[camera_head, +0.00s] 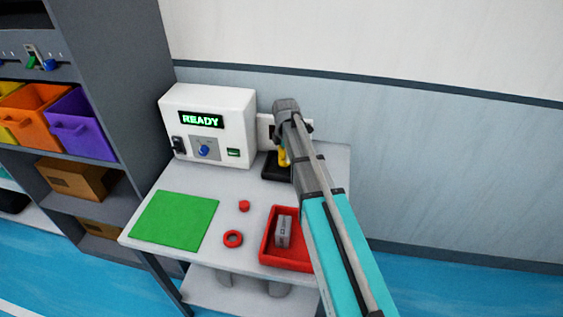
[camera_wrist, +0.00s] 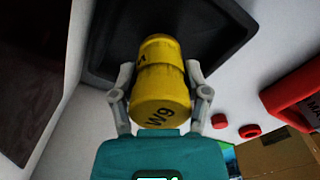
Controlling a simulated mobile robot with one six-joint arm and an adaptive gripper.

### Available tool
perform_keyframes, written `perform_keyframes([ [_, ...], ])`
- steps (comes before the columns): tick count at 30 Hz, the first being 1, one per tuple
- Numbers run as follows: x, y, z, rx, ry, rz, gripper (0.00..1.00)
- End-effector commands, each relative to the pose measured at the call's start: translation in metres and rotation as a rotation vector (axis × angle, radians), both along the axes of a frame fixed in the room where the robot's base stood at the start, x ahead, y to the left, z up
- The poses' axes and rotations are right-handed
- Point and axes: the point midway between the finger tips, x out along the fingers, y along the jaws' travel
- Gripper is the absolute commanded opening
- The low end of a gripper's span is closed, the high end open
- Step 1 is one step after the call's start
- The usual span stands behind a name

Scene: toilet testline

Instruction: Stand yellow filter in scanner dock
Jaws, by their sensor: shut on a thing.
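The yellow filter (camera_wrist: 160,85), a cylinder marked "W9", is between the two fingers of my gripper (camera_wrist: 159,72) in the wrist view. The fingers are closed on its sides. In the head view only a small part of the filter (camera_head: 283,158) shows beside my arm. The black dock (camera_head: 270,172) sits at the table's back right, before a small white unit (camera_head: 264,127). In the wrist view the dock (camera_wrist: 105,45) is a dark recess with a raised rim, behind the filter. I cannot tell whether the filter touches its floor.
A white machine (camera_head: 212,125) reading "READY" stands left of the dock. A red tray (camera_head: 267,250) with a grey block (camera_head: 283,231), a red ring (camera_head: 233,239), a red cap (camera_head: 244,206) and a green mat (camera_head: 174,220) lie in front. A shelf (camera_head: 110,60) stands left.

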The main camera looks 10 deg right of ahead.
Motion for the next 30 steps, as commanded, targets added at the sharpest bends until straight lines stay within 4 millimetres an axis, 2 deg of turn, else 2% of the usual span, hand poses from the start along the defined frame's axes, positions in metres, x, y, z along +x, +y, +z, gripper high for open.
perform_keyframes([
  [1, 0.0, 0.0, -0.009, 0.0, 0.0, 0.0, 0.11],
  [6, 0.0, 0.0, -0.018, 0.0, 0.0, 0.0, 0.11],
  [22, 0.0, -0.001, -0.022, 0.0, 0.0, -0.001, 0.11],
  [23, 0.0, -0.001, -0.022, 0.0, 0.0, -0.001, 0.62],
  [28, 0.0, -0.001, -0.021, 0.0, 0.0, -0.001, 0.94],
  [30, 0.0, -0.001, -0.021, 0.0, 0.0, -0.001, 0.95],
])
